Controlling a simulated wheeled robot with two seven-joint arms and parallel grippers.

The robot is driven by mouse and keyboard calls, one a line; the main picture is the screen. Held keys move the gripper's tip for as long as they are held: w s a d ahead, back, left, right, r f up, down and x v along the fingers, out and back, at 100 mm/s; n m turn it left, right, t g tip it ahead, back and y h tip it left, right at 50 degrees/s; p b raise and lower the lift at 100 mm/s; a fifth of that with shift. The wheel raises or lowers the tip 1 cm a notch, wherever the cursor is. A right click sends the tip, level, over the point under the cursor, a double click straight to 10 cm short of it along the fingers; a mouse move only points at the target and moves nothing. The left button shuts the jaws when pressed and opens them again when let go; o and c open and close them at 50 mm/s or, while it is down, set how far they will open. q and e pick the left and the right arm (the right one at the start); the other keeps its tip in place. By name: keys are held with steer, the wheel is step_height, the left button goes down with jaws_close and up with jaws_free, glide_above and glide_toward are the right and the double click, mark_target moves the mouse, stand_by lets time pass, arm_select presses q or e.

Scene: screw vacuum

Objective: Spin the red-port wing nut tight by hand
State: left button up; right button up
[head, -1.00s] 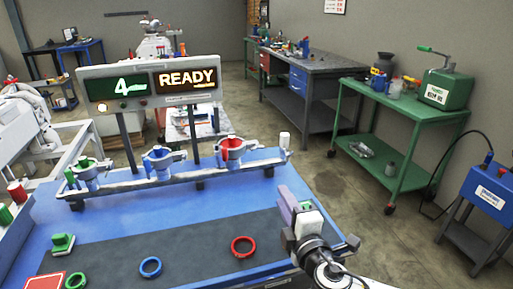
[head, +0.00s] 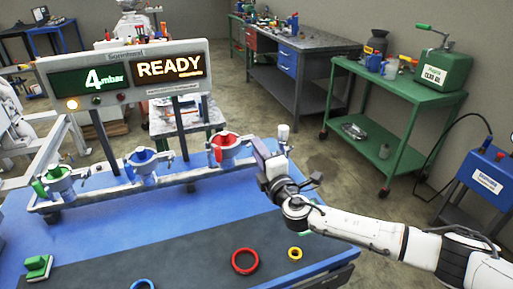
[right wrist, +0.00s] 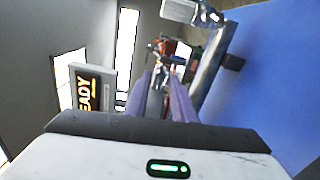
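The red port (head: 228,148), a grey clamp fitting with a red part inside, is the rightmost of three on the grey rail. Its wing nut is too small to make out. My left gripper is not in view.
The blue port (head: 143,163) and green port (head: 55,180) share the rail. A white-capped post (head: 283,133) stands at its right end, close to my gripper. A display (head: 128,78) reads READY above. Red (head: 245,261) and yellow (head: 295,253) rings lie on the dark mat.

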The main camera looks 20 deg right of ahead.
steer(key=shift+w, duration=0.75)
jaws_close()
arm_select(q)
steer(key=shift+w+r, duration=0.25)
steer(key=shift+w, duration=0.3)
